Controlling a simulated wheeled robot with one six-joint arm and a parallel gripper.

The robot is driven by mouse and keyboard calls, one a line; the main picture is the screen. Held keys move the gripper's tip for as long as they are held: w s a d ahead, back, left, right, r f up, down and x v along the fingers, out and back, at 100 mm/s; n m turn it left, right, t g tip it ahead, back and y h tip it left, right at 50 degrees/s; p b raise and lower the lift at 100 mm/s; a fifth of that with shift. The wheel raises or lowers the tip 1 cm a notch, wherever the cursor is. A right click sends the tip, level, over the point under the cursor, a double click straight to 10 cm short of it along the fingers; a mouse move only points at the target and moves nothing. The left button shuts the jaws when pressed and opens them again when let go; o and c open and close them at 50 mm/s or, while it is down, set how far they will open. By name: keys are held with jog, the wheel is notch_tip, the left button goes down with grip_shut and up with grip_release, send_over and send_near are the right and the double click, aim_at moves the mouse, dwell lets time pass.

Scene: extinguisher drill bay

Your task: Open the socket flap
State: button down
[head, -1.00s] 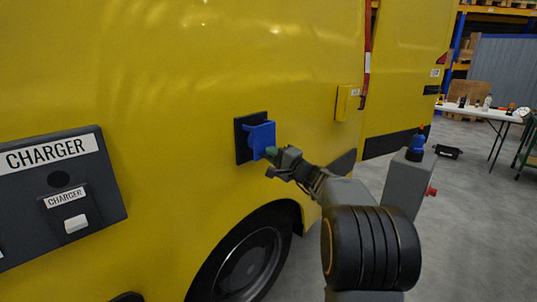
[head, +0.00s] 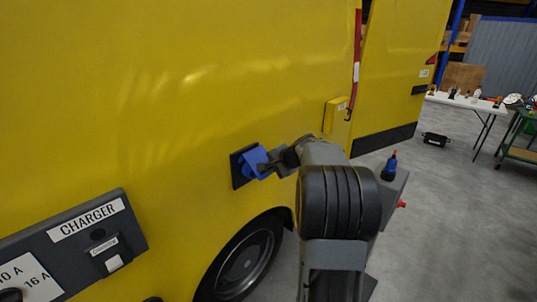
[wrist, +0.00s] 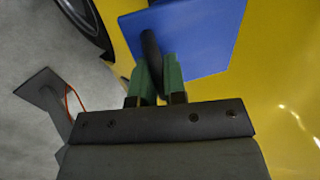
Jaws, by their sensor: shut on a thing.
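The blue socket flap (head: 253,162) stands out at an angle from its dark square socket plate (head: 237,172) on the yellow vehicle side. In the wrist view the flap (wrist: 205,32) fills the top middle as a flat blue panel. My gripper (head: 272,166) is at the flap's right side in the head view. In the wrist view its green fingers (wrist: 158,80) are shut on a dark rod-like handle (wrist: 150,48) in front of the flap. The socket face behind the flap is mostly hidden.
A dark charger panel (head: 75,240) is at the lower left, with a wheel (head: 243,262) below the socket. A yellow box (head: 336,115) is on the vehicle at the right. A grey pedestal (head: 392,190) bears a blue object. Open floor lies farther right.

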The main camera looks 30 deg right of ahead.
notch_tip(320, 180, up, 2)
jog(key=shift+w+r+g+p, duration=0.1)
jog(key=shift+g+p, duration=0.3)
jog(key=shift+p, duration=0.25)
jog(key=shift+w+r+p, duration=0.15)
jog(key=shift+r+p, duration=0.35)
jog(key=shift+p, duration=0.2)
jog(key=shift+w+a+r+p, duration=0.1)
jog(key=shift+w+r+p, duration=0.1)
jog(key=shift+r, duration=0.25)
jog(key=shift+w+a+r+p, duration=0.1)
jog(key=shift+w+r+p, duration=0.05)
jog(key=shift+r, duration=0.25)
jog(key=shift+w+a+r+p, duration=0.15)
jog(key=shift+w+r, duration=0.1)
jog(key=shift+r, duration=0.15)
jog(key=shift+w+d+r+p, duration=0.15)
jog(key=shift+w+r, duration=0.1)
jog(key=shift+r, duration=0.15)
jog(key=shift+a, duration=0.1)
jog(key=c, duration=1.5)
grip_release()
jog(key=shift+o, duration=0.2)
